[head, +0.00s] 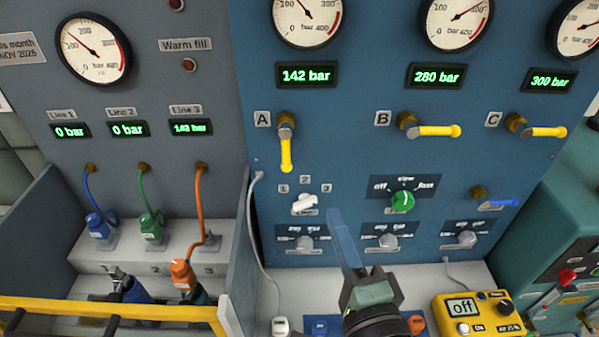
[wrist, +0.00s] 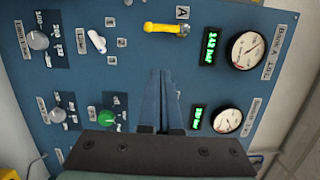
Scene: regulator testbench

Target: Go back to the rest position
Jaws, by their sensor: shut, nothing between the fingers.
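My gripper (head: 338,222) is in front of the lower part of the blue panel (head: 350,110) in the head view, between the white line selector (head: 304,203) and the green knob (head: 403,201). Its blue fingers are together with nothing between them. In the wrist view the closed fingers (wrist: 162,75) point at the panel, with yellow valve handle A (wrist: 168,28) above them. In the head view, handle A (head: 286,152) points down, while handles B (head: 435,131) and C (head: 545,132) lie level, pointing right. I cannot tell the exact gap to the panel.
A grey filling station at left holds blue (head: 97,225), green (head: 151,226) and orange (head: 182,274) connectors behind a yellow rail (head: 110,307). A yellow box (head: 473,312) showing "off" sits on the bench at right. Teal equipment (head: 560,235) stands at the far right.

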